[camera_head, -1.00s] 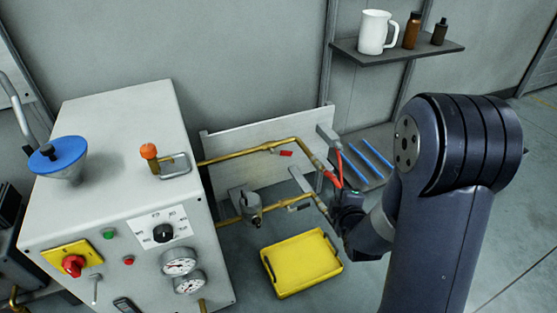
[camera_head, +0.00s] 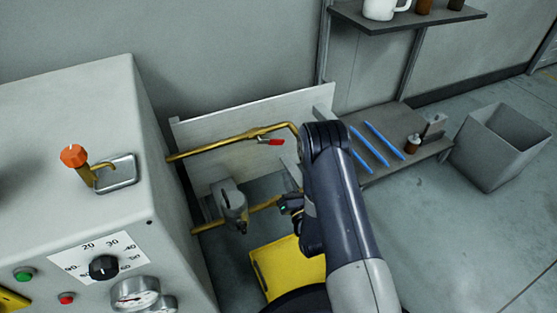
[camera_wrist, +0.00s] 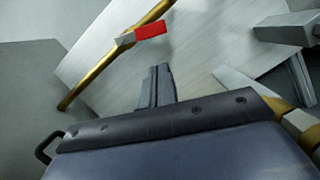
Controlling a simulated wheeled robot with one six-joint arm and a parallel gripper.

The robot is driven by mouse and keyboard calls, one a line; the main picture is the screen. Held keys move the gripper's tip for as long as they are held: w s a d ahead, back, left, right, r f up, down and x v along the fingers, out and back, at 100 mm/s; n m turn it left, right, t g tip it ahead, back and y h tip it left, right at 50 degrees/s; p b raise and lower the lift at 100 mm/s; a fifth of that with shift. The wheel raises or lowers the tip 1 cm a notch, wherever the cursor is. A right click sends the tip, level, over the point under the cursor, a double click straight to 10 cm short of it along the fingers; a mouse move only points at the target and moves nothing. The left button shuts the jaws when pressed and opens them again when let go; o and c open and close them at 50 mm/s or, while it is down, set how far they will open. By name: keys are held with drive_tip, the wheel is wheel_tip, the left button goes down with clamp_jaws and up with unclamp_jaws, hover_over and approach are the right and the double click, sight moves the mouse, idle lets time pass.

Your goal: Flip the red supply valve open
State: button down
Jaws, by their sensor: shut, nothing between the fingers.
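The red supply valve has a short red lever (camera_head: 271,142) on the upper brass pipe (camera_head: 215,146), in front of a pale metal panel. In the wrist view the red lever (camera_wrist: 150,31) shows above my gripper, pointing right along a grey stem. My gripper (camera_wrist: 156,72) is shut with its fingers together and nothing between them. It is apart from the lever, below it in the wrist view. In the head view my gripper (camera_head: 287,205) is below and right of the lever, partly hidden by my arm.
A lower brass pipe with a grey filter body (camera_head: 232,203) runs under the valve. A yellow tray (camera_head: 272,268) lies below my arm. The white machine cabinet (camera_head: 150,170) stands left. A low shelf (camera_head: 372,179) with blue rods and a grey bin (camera_head: 500,150) are right.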

sight(276, 142)
drive_tip(key=b+x, duration=0.2)
drive_tip(key=x, duration=0.7)
drive_tip(key=shift+w+r, duration=0.2)
drive_tip(key=shift+w, duration=0.05)
drive_tip(key=shift+w+d+r, duration=0.1)
drive_tip(key=shift+d+r, duration=0.1)
drive_tip(key=shift+r, duration=0.05)
